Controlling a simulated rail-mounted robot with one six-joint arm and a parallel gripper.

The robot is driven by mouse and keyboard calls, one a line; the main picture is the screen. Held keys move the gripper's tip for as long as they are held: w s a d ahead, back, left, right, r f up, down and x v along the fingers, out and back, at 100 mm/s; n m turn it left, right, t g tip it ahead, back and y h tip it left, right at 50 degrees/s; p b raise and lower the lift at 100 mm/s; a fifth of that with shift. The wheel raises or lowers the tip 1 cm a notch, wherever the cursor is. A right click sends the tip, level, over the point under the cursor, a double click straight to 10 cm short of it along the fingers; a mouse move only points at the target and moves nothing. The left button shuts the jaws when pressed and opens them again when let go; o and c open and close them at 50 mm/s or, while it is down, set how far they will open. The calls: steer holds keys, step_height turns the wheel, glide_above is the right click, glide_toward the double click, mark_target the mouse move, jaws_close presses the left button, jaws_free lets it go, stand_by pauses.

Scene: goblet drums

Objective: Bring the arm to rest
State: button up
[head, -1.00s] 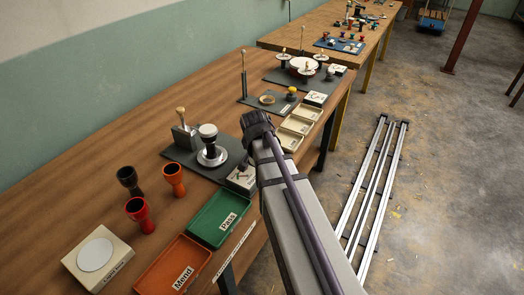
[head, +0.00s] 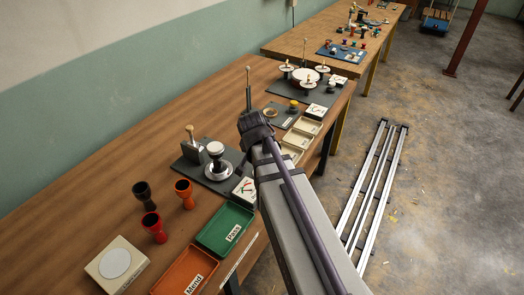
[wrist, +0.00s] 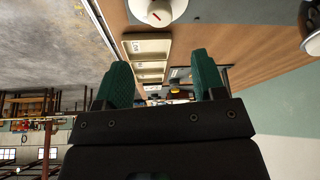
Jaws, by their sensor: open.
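My gripper (wrist: 162,80) is open and empty in the wrist view, its two green fingers wide apart. Beyond the fingers are the cream trays (wrist: 147,47) and part of the bench, with no object between the fingers. In the head view my arm reaches up from the lower right to a dark joint beside the bench's front edge; the fingers cannot be made out there. A black goblet (head: 143,195), an orange goblet (head: 184,193) and a red goblet (head: 154,227) stand upright on the bench, apart from my arm.
A green "Pass" tray (head: 225,230), an orange "Mend" tray (head: 186,272) and a scale (head: 115,263) sit at the near end. A round-based fixture (head: 217,165) and a dial box (head: 243,190) stand near my arm. Metal rails (head: 370,190) lie on the floor at right.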

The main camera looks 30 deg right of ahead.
steer(key=s+a+f+n+g+y, duration=0.1)
steer(key=s+a+n+g+y, duration=0.2)
steer(key=s+a+n, duration=0.6)
steer(key=a, duration=0.4)
steer(key=shift+s+a+f, duration=0.2)
steer(key=shift+s+a, duration=0.1)
stand_by(0.3)
